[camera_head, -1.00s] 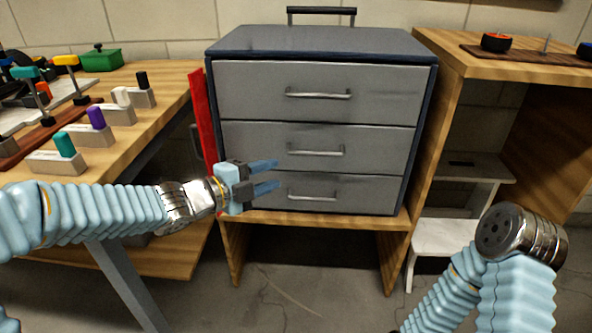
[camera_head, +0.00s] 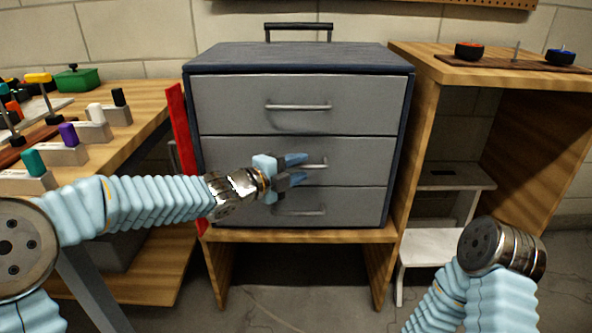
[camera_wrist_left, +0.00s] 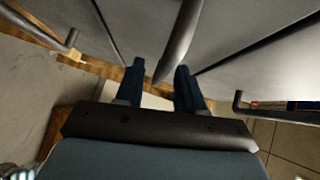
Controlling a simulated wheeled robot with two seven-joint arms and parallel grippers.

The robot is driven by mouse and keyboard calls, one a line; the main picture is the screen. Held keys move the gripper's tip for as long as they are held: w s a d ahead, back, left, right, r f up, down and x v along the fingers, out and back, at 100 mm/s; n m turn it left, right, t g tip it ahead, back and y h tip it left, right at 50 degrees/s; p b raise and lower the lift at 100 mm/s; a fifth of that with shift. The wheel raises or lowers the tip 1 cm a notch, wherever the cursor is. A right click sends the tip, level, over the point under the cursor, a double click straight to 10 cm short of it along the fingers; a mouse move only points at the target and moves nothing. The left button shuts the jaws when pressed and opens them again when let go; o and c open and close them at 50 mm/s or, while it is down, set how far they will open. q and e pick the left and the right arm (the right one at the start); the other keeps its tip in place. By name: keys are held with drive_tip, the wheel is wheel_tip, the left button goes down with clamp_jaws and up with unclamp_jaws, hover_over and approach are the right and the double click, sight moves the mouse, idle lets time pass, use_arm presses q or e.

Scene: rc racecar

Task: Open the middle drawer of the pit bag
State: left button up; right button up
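The pit bag (camera_head: 300,56) is a dark blue box with three grey drawers, all shut. The middle drawer (camera_head: 240,155) has a horizontal silver bar handle (camera_head: 318,166), partly hidden by my left gripper (camera_head: 303,168). The gripper is open in front of this drawer, its two blue fingers above and below the handle's line. In the left wrist view the handle (camera_wrist_left: 180,38) reaches between the two open fingers (camera_wrist_left: 160,70); I cannot tell whether they touch it. My right arm is at the lower right, its gripper outside the view.
The top drawer handle (camera_head: 298,107) and bottom drawer handle (camera_head: 300,211) lie above and below. A red upright panel (camera_head: 182,140) stands at the bag's left side. A wooden shelf unit (camera_head: 412,150) is close on the right, a tool-covered workbench (camera_head: 150,98) on the left.

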use_arm(q)
clamp_jaws()
idle(0.3)
drive_tip(key=shift+s, duration=0.1)
use_arm(e)
drive_tip(key=shift+s, duration=0.1)
